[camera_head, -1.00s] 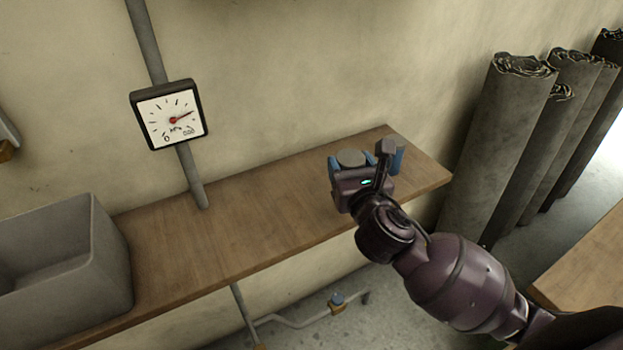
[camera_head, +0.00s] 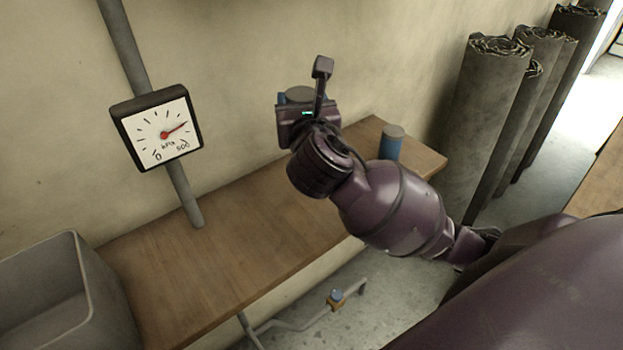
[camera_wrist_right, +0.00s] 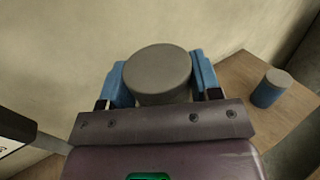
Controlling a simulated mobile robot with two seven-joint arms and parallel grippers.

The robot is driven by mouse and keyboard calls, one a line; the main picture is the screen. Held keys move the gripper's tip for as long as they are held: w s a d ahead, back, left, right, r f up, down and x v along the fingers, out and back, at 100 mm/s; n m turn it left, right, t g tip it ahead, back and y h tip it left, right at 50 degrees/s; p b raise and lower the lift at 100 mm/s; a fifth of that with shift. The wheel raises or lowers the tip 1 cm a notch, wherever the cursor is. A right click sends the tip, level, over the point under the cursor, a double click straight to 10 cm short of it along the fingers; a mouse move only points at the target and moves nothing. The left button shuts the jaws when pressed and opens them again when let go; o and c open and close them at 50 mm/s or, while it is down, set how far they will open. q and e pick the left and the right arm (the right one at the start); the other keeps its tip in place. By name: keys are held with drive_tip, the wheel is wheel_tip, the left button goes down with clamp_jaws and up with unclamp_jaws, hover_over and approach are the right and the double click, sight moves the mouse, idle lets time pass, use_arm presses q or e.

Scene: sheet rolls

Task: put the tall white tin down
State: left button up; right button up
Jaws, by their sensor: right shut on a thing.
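My right gripper (camera_head: 303,98) is shut on a tin (camera_head: 300,94), the one that fits the tall white tin. From above I see mainly its round grey lid; its side is mostly hidden, so I cannot confirm its colour or height. In the right wrist view the tin's lid (camera_wrist_right: 158,70) sits between the blue fingers of my right gripper (camera_wrist_right: 160,80). The gripper appears raised above the wooden shelf (camera_head: 250,245), in front of the wall. My left gripper is not in view.
A blue tin with a grey lid (camera_head: 391,146) stands near the shelf's right end. A grey bin (camera_head: 95,285) is at the left. A gauge (camera_head: 165,134) and pipe (camera_head: 183,190) are on the wall. Sheet rolls (camera_head: 485,115) stand at right. The shelf's middle looks clear.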

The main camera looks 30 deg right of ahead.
drive_tip(key=shift+f+b, duration=1.7)
drive_tip(key=shift+f, duration=7)
drive_tip(key=shift+f, duration=0.1)
drive_tip(key=o, duration=1.1)
drive_tip(key=v, duration=1.2)
